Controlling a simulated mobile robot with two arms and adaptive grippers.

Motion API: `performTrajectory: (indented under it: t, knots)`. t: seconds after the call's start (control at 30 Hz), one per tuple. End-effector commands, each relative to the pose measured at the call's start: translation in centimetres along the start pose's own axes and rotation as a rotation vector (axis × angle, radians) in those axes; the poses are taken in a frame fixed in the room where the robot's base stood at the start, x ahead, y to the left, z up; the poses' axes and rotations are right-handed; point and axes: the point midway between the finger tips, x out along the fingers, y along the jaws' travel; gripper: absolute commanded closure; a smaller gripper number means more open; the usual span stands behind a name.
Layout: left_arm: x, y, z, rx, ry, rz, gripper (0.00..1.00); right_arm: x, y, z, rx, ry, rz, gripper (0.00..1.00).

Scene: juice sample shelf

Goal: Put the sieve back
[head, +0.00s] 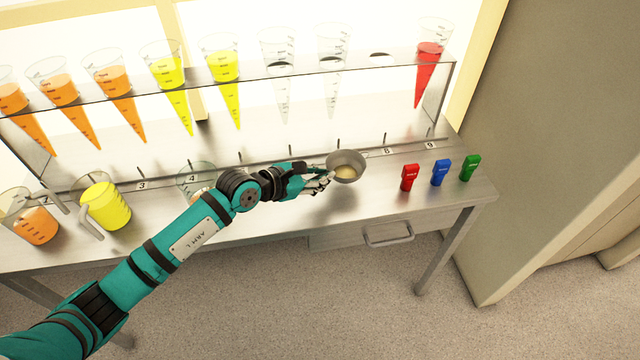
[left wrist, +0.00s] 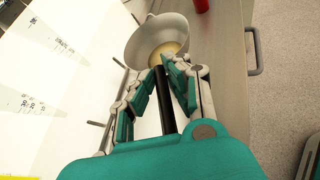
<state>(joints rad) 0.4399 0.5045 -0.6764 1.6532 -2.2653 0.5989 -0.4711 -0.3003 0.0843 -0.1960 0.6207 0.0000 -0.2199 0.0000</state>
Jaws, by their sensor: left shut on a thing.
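The sieve is a small grey metal bowl (head: 346,164) with a pale yellowish inside at its bottom. My left gripper (head: 322,177) is shut on its handle, just left of the bowl, over the steel table. In the left wrist view the sieve bowl (left wrist: 158,40) lies beyond the fingertips (left wrist: 172,70), and a dark handle runs back between the fingers. I cannot tell whether the bowl touches the table. My right gripper is not in view.
A clear rack (head: 300,80) holds several cones of orange, yellow and red juice, and empty ones. A yellow jug (head: 104,204), an orange jug (head: 35,218) and a clear vessel stand left. Red (head: 409,178), blue (head: 440,173) and green (head: 470,167) clips stand right.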

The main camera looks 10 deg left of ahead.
Motion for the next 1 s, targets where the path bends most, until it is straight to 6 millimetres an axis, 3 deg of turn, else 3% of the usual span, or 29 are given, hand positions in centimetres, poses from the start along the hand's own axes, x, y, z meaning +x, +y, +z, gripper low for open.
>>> performTrajectory:
  t: [0.3,0.67,0.7,0.83,1.0]
  knots:
    - [1.6,-0.7,-3.0,-0.002,0.001,0.0,1.0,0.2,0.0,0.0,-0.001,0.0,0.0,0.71]
    - [1.8,-0.8,-3.4,-0.001,-0.001,0.0,1.0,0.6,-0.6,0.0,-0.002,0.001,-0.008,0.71]
    - [1.7,-0.8,-3.3,-0.001,0.0,0.0,0.82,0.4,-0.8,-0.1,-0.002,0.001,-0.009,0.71]
    - [1.7,-0.8,-3.3,-0.001,0.0,0.0,0.65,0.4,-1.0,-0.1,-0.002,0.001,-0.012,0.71]
    - [1.7,-0.8,-3.3,-0.001,0.001,0.0,0.64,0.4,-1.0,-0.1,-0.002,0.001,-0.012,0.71]
